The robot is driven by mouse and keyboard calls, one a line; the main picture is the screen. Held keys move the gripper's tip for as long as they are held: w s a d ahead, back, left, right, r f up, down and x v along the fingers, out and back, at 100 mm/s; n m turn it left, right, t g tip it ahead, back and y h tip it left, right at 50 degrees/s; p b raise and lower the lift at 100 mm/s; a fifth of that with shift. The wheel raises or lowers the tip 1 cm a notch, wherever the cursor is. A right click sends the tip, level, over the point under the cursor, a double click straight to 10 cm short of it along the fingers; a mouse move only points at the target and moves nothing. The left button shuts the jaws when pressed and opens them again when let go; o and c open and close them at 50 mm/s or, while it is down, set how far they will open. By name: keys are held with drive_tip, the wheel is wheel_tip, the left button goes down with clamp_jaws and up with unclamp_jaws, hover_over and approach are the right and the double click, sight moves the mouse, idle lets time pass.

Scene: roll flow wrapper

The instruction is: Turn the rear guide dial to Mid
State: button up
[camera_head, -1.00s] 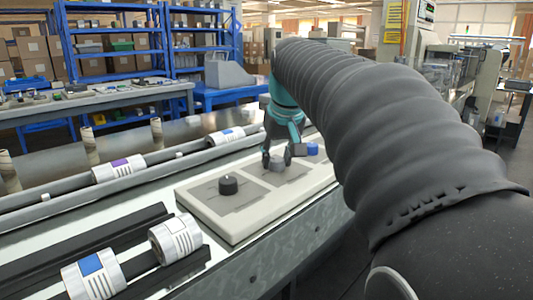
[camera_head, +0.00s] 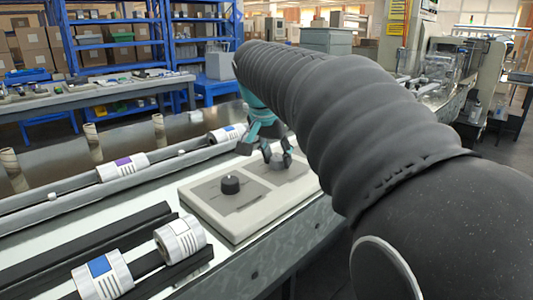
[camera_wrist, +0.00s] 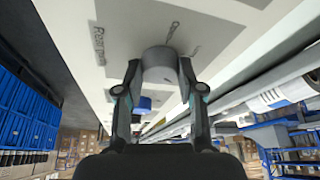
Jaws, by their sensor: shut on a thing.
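The rear guide dial (camera_wrist: 160,58) is a grey round knob on a pale control panel (camera_wrist: 225,15), beside printed text starting "Rear". My gripper (camera_wrist: 158,75) has one finger on each side of this dial and is shut on it in the wrist view. Other small markings around the dial are too blurred to read, and I cannot tell which position it points to. In the head view my gripper (camera_head: 278,158) is low over the far part of the panel (camera_head: 235,226), and the dial is hard to make out between the fingers.
A black knob (camera_head: 231,184) stands on the nearer part of the panel. A small blue part (camera_wrist: 145,103) shows beyond the dial in the wrist view. White rolls (camera_head: 180,237) on dark rails lie at the front left. Blue shelves (camera_head: 115,45) stand behind.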

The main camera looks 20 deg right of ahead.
drive_tip(key=shift+m, duration=0.3)
drive_tip(key=o, duration=1.1)
drive_tip(key=shift+o, duration=0.2)
drive_tip(key=v, duration=1.2)
